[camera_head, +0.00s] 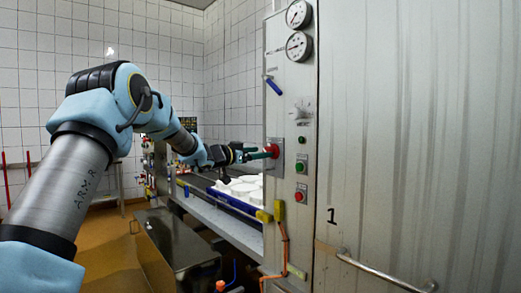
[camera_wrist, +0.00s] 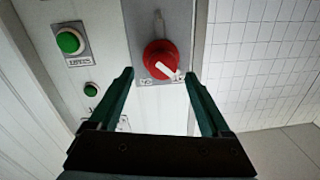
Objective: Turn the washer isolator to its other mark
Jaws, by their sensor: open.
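The washer isolator is a red round knob (camera_wrist: 160,60) with a white pointer bar, on a grey plate in the wrist view. Its pointer lies at a slant, toward the lower right of the picture. Small marks show at the plate's lower edge, too small to read. In the head view the red knob (camera_head: 271,151) stands out from the steel panel. My gripper (camera_wrist: 157,80) is open, with its dark green fingers on either side of and below the knob in the wrist view. In the head view my gripper (camera_head: 256,153) is right at the knob; I cannot tell whether it touches.
Green buttons (camera_wrist: 70,41) sit beside the knob on the panel. Below the knob in the head view are a green button (camera_head: 301,166) and a red button (camera_head: 299,196). A blue-handled valve (camera_head: 273,85) and gauges (camera_head: 299,45) are above. White moulds (camera_head: 243,188) lie on the conveyor.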

